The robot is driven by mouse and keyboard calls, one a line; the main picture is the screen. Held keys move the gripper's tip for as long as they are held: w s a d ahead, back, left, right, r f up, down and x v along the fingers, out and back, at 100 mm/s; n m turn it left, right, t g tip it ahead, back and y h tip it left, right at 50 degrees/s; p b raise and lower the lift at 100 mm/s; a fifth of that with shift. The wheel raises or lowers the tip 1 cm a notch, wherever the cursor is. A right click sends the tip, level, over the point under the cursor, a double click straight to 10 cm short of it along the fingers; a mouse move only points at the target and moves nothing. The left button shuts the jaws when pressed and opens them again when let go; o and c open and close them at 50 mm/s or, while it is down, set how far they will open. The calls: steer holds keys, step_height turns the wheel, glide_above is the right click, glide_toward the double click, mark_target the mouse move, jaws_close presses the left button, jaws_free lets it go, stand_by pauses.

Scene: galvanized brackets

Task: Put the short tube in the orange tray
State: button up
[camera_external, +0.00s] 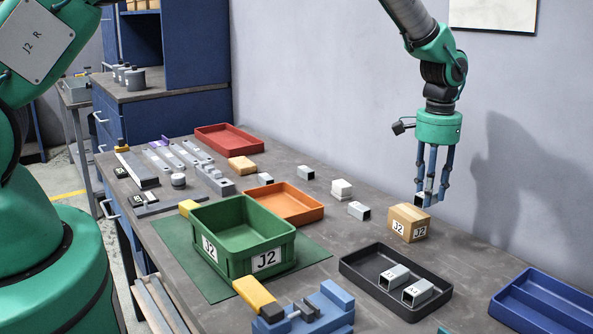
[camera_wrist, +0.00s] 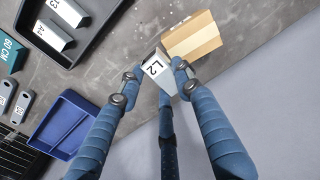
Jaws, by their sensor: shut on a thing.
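My gripper (camera_external: 432,190) is at the right, above the back of the bench. Its blue fingers are shut on a short square tube (camera_external: 420,199) of pale metal. In the wrist view the tube (camera_wrist: 155,65) sits between the fingertips (camera_wrist: 157,76) and bears a label that looks like "L2". The fingers hide part of it. It is held near the cardboard box, which overlaps it in view; I cannot tell its exact height. The orange tray (camera_external: 284,204) lies near the middle of the bench, left of my gripper, and looks empty.
The cardboard box (camera_external: 408,222) is below my gripper. Loose metal tubes (camera_external: 359,210) lie between it and the orange tray. A black tray (camera_external: 362,277) holds two tubes. A green bin (camera_external: 238,240) stands in front of the orange tray, a red tray (camera_external: 229,139) behind. A blue tray (camera_external: 545,305) is at right.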

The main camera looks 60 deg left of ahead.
steer(key=s+a, duration=0.4)
steer(key=a, duration=0.6)
steer(key=s+a, duration=0.4)
steer(key=a, duration=0.6)
steer(key=b, duration=0.1)
glide_above(283, 210)
steer(key=shift+s+d+r, duration=0.1)
steer(key=shift+d+r, duration=0.05)
steer(key=shift+f, duration=3.15)
steer(key=shift+f, duration=1.85)
steer(key=shift+f, duration=0.1)
